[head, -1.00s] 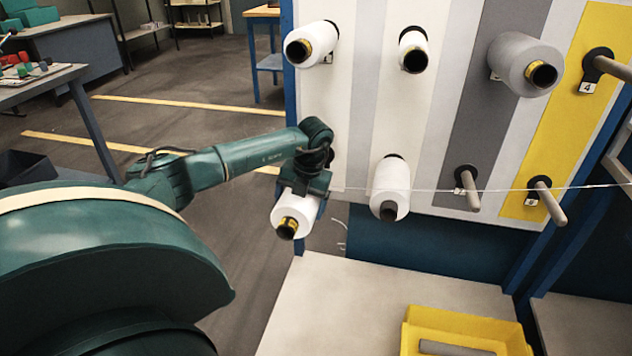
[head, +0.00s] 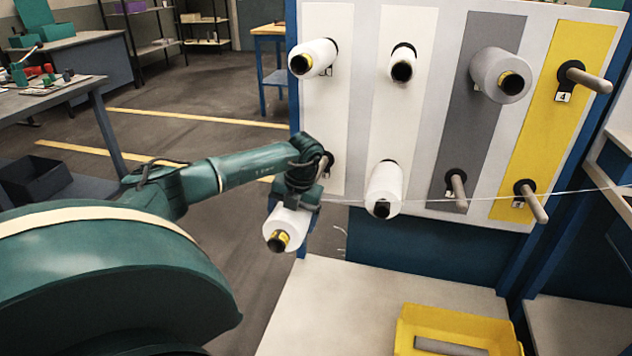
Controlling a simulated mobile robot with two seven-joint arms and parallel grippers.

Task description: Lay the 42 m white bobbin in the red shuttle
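My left gripper (head: 299,198) is shut on a white bobbin (head: 286,229) with a yellow and black core. It holds the bobbin in front of the lower left corner of the peg board (head: 358,110), clear of the pegs. A thin white thread runs from near my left gripper across the board to the right edge. Another white bobbin (head: 384,187) sits on the lower row, and two more white bobbins (head: 313,59) (head: 403,63) are on the upper row. Length markings are not readable.
A grey bobbin (head: 501,75) hangs at the upper right of the board, near bare pegs (head: 456,189) (head: 531,201). Below stands a pale bench top (head: 330,310) with a yellow tray (head: 458,321) holding a grey piece. A table with small items (head: 50,90) is at the left.

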